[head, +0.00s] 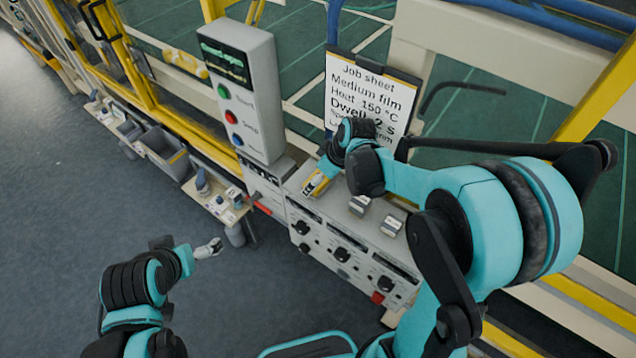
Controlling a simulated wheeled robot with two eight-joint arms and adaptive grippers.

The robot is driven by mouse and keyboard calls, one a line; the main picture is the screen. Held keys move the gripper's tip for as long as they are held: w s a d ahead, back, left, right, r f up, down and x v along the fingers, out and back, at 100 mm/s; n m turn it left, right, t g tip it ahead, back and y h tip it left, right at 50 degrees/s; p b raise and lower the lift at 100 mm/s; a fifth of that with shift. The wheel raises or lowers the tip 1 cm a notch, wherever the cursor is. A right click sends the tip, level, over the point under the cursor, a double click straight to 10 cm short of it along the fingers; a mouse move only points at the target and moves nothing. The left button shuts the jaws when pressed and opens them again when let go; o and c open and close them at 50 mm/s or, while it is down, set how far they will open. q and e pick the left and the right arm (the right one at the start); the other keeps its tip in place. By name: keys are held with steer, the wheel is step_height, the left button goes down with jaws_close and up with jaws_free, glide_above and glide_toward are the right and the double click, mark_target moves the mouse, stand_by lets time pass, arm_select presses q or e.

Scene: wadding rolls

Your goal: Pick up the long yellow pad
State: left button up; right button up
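A small long yellow piece (315,186), which looks like the yellow pad, lies at the top left of the grey control box. My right gripper (321,180) is right at it, reaching down from the right. The fingers are small and partly hidden, so I cannot tell whether they are closed on the piece or only beside it. My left gripper (211,249) is low on the left, over the dark floor, away from the pad. Its pale fingers look empty, but their opening is too small to judge.
The control box (340,240) has knobs and silver blocks on top. A grey panel with coloured buttons (240,90) stands left of it, and a job sheet (368,95) behind. A narrow shelf (215,205) holds small items and a grey bin (168,150). Floor at left is clear.

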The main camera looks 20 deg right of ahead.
steer(key=c, duration=1.1)
steer(key=shift+r, duration=0.15)
steer(key=shift+c, duration=0.2)
steer(key=shift+s+a+r, duration=0.1)
steer(key=shift+r, duration=0.5)
step_height(320, 180, up, 6)
steer(key=shift+f+p, duration=0.15)
steer(key=shift+p, duration=0.8)
steer(key=s+a, duration=1.2)
steer(key=a, duration=0.3)
steer(key=shift+a+p, duration=0.3)
steer(key=shift+p, duration=0.15)
